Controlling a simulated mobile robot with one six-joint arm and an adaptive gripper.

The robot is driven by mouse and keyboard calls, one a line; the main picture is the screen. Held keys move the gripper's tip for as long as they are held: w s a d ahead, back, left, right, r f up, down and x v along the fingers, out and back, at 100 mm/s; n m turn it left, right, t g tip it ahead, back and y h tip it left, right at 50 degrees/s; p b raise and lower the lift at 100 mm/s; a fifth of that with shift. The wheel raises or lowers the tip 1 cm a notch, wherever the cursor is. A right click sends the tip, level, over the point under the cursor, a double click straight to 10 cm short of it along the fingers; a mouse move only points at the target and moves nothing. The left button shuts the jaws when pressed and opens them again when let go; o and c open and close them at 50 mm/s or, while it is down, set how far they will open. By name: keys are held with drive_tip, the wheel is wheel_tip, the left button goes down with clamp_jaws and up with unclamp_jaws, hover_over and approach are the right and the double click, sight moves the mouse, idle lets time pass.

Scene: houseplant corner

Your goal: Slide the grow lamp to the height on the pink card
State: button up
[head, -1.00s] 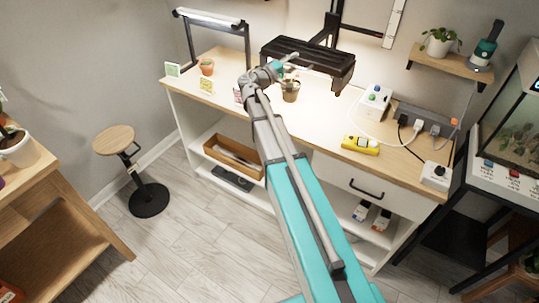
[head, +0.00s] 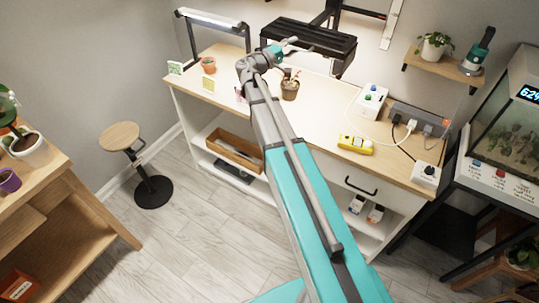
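The grow lamp (head: 325,43) is a wide black panel hung over the white workbench from a dark bracket at the wall. My gripper (head: 303,45), teal and grey, is at the front left edge of the lamp and overlaps it in the head view. Its thin fingers show against the panel, but their hold on it is too small to make out. A pink card (head: 239,96) stands on the bench top, mostly hidden behind my arm. A pale rail (head: 392,20) with marks runs up the wall right of the lamp.
A potted plant (head: 290,90) stands below the lamp. A green card (head: 176,68), a yellow card (head: 208,85) and a small pot (head: 208,66) stand to the left. A white control box (head: 371,97), a power strip (head: 420,117) and a yellow device (head: 355,144) are at right.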

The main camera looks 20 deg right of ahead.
drive_tip(key=b+v, duration=0.2)
drive_tip(key=v, duration=1.1)
drive_tip(key=s+d+f+m+g+y+b, duration=0.1)
drive_tip(key=s+f+g+y+b, duration=0.2)
drive_tip(key=f, duration=0.4)
drive_tip(key=s+d+f+y+b, duration=0.1)
drive_tip(key=s+f+y, duration=0.2)
drive_tip(key=s+f, duration=0.35)
drive_tip(key=s+a+f+y+b, duration=0.2)
drive_tip(key=s+f+y, duration=0.1)
drive_tip(key=f, duration=0.4)
drive_tip(key=s+a+f+m+g+y+b, duration=0.1)
drive_tip(key=s+a+f+y+b, duration=0.1)
drive_tip(key=f, duration=0.5)
drive_tip(key=shift+s+a+f+g+y, duration=0.3)
drive_tip(key=shift+s+a+y, duration=0.35)
drive_tip(key=shift+s+y, duration=0.8)
drive_tip(key=shift+w, duration=0.15)
drive_tip(key=s+a+r+y+p, duration=0.5)
drive_tip(key=a+r+p, duration=0.1)
drive_tip(key=r+p, duration=0.4)
drive_tip(key=shift+s+a+g+p, duration=0.3)
drive_tip(key=shift+p, duration=0.45)
drive_tip(key=shift+y, duration=0.25)
